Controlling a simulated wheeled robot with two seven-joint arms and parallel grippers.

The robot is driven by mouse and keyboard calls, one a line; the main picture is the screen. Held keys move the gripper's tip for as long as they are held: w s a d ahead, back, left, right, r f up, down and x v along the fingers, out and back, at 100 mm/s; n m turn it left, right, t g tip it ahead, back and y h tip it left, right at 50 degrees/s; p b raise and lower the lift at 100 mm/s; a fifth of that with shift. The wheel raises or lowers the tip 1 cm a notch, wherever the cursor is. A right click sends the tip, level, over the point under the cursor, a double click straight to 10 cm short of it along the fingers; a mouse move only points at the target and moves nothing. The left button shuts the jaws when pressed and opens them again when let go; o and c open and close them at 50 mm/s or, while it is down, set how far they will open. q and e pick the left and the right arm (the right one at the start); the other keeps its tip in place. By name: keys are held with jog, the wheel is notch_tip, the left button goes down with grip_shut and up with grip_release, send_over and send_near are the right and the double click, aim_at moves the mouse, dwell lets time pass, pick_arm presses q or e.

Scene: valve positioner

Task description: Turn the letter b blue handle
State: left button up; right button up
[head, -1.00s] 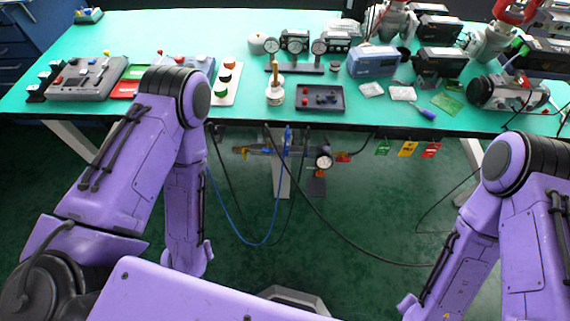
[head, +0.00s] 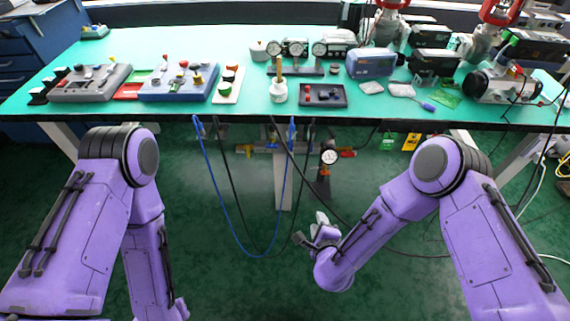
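Under the front edge of the bench runs pipework with small fittings. A blue part (head: 292,127), joined to or beside a blue hose, hangs there; I cannot tell whether it is the blue handle. No letter b is legible. A yellow fitting (head: 269,148) and a red one (head: 347,153) are nearby. My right gripper (head: 312,231) is in front of and below this pipework, apart from it, near the hanging hoses. It is small, and its finger gap is unclear. My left arm points down at the left; its gripper is out of view.
The green bench top (head: 215,50) carries valve boards, gauges, a blue case (head: 371,62) and a dark tray (head: 323,95). A blue hose (head: 222,220) and dark cables loop below it. Tags (head: 411,142) hang at the right. The floor before the bench is mostly clear.

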jog(key=w+a+m+t+b, duration=0.2)
jog(key=w+a+m+t, duration=0.1)
jog(key=w+a+m, duration=0.3)
jog(key=m+t+h+b, duration=0.1)
jog(key=m+t+b, duration=0.15)
jog(key=m, duration=0.65)
send_near(291, 147)
jog(key=w, duration=0.9)
jog(key=shift+f, duration=0.15)
grip_shut()
pick_arm(q)
notch_tip(291, 147, down, 7)
